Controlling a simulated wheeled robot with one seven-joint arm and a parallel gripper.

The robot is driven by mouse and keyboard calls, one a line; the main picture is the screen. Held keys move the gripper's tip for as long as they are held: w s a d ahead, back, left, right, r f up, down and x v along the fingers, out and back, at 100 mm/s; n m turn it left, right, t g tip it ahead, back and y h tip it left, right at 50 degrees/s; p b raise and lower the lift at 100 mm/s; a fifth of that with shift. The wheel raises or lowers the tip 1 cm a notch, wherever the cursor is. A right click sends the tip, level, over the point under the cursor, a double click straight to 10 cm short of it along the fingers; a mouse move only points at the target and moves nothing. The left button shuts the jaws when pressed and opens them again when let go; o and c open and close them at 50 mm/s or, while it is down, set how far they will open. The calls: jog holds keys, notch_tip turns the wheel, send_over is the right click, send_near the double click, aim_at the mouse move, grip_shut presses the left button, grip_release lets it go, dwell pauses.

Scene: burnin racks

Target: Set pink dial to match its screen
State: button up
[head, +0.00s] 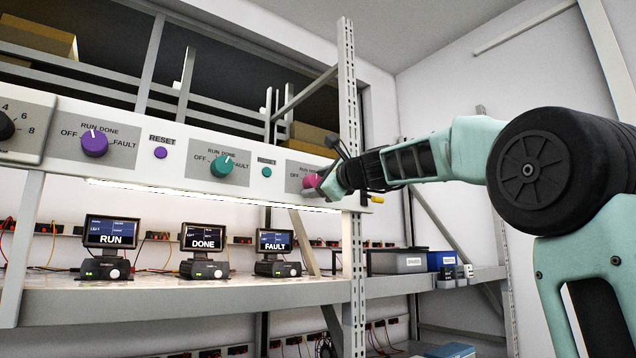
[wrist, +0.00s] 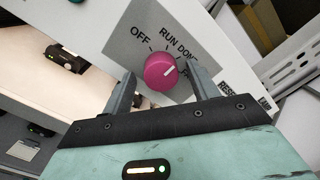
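The pink dial (head: 310,181) is at the right end of the sloped panel, partly hidden by my gripper in the head view. In the wrist view the pink dial (wrist: 158,74) shows a white mark pointing right and slightly up, toward the DONE and FAULT side; the FAULT label is partly covered. My gripper (wrist: 160,70) is open, with one finger on each side of the dial and a visible gap at both sides. The rightmost screen (head: 274,241), below the pink dial, reads FAULT.
A purple dial (head: 95,142) and a teal dial (head: 222,165) sit further left, with a purple reset button (head: 160,153) and a teal reset button (head: 266,172). Screens reading RUN (head: 111,231) and DONE (head: 203,237) stand below. A perforated rack post (head: 351,110) rises close to my gripper.

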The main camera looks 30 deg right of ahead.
jog(key=s+d+f+b, duration=0.1)
jog(key=s+b, duration=0.5)
jog(key=s, duration=1.1)
jog(key=shift+s+b, duration=0.2)
jog(key=shift+b, duration=0.1)
jog(key=shift+f, duration=0.1)
